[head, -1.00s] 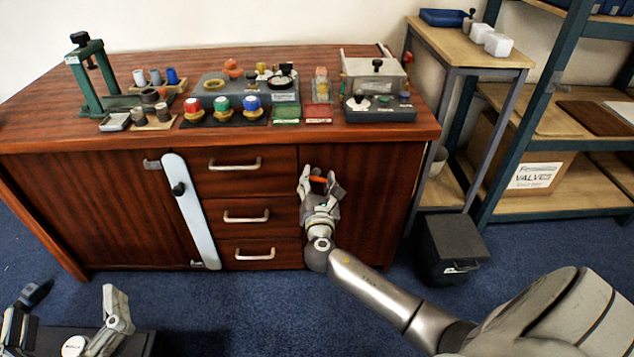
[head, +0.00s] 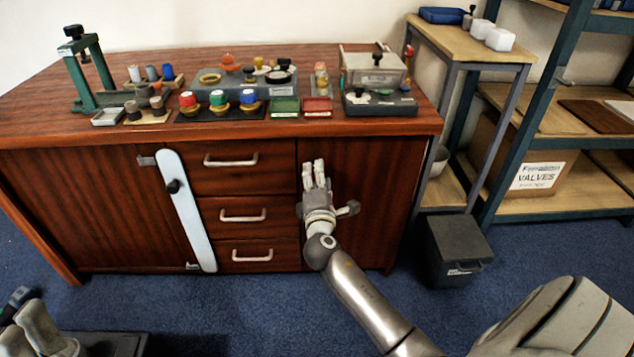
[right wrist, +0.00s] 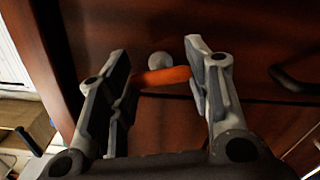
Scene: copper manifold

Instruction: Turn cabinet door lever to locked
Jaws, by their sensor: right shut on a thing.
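The cabinet door lever is an orange bar (right wrist: 163,77) in the right wrist view, beside a round silver pivot (right wrist: 160,60) on the brown door. It lies between the two fingers of my right gripper (right wrist: 165,85), which are shut on it, one finger at each side. In the head view my right gripper (head: 315,176) is at the upper left of the right cabinet door (head: 370,190), and its fingers hide the lever. My left gripper (head: 40,328) is partly in view at the lower left, away from the cabinet; its jaw opening is unclear.
Drawers with silver handles (head: 243,215) are left of the right door. A pale blue bar with a black knob (head: 187,210) crosses the left door edge. Valve parts and trays crowd the cabinet top (head: 50,125). A black bin (head: 455,248) stands on the floor to the right.

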